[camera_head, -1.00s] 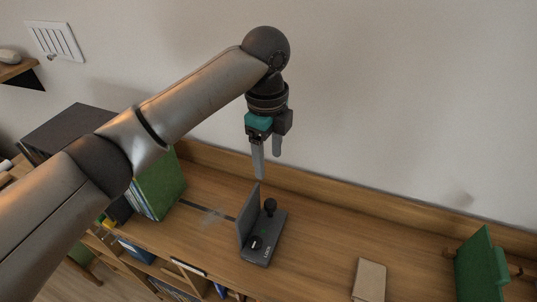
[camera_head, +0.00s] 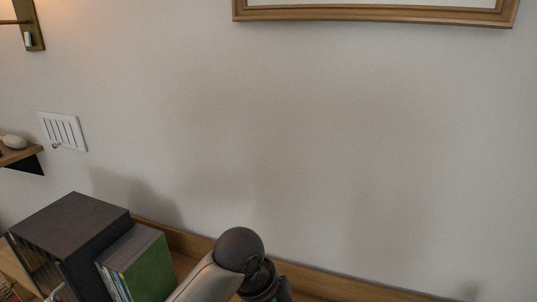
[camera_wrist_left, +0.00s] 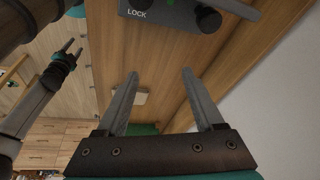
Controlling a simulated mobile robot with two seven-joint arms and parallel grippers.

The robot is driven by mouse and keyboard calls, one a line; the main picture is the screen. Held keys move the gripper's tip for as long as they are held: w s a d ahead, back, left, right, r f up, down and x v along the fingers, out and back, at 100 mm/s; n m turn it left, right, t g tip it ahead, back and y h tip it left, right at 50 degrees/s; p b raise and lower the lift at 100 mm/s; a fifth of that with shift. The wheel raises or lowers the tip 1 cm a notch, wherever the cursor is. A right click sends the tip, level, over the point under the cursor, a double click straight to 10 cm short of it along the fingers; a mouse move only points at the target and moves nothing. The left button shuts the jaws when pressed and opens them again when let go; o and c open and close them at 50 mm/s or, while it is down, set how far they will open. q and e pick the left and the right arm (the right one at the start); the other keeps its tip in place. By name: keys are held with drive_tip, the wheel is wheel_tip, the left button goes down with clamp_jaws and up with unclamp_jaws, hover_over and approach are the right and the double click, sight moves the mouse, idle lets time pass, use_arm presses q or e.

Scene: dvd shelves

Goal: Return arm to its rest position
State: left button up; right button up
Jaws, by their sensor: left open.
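My left arm (camera_head: 238,252) shows only at the bottom of the head view, with its dark round joint in front of the shelf top; its fingers are below the frame. In the left wrist view my left gripper (camera_wrist_left: 158,75) is open, with nothing between its two grey fingers. Beyond the fingertips is the wooden shelf top. My right gripper (camera_wrist_left: 70,48) shows at the upper left of the wrist view, away from the shelf top, with its fingers apart and empty.
A black box (camera_head: 75,232) and green-covered cases (camera_head: 145,265) stand at the lower left. A picture frame (camera_head: 375,14) hangs above on the clear wall.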

use_arm(q)
drive_tip(key=s+a+f+n, duration=0.1)
drive_tip(key=s+n, duration=0.1)
drive_tip(key=s+a+f+n+t, duration=0.1)
drive_tip(key=s+a+f+n, duration=0.1)
drive_tip(key=n, duration=0.1)
drive_tip(key=s+a+f+n, duration=0.2)
drive_tip(key=n, duration=0.1)
drive_tip(key=shift+s+a+t, duration=0.25)
drive_tip(key=shift+s+t, duration=0.1)
drive_tip(key=shift+t, duration=0.05)
drive_tip(key=s+a+f+n+y, duration=0.25)
drive_tip(key=s+a+n, duration=0.6)
drive_tip(key=a, duration=0.45)
drive_tip(key=s+f+b, duration=0.3)
drive_tip(key=f+b, duration=0.5)
drive_tip(key=f, duration=2.2)
drive_tip(key=s+a+f+g+b, duration=0.1)
drive_tip(key=s+f+b, duration=0.2)
drive_tip(key=s+f, duration=0.4)
drive_tip(key=s+a+f+y+b, duration=0.1)
drive_tip(key=s+f+b, duration=0.3)
drive_tip(key=s+f, duration=0.4)
wheel_tip(320, 180, down, 6)
drive_tip(key=shift+s+a+r+m+g, duration=0.2)
drive_tip(key=shift+s+a+m+g, duration=0.05)
drive_tip(key=shift+a+m+g, duration=0.2)
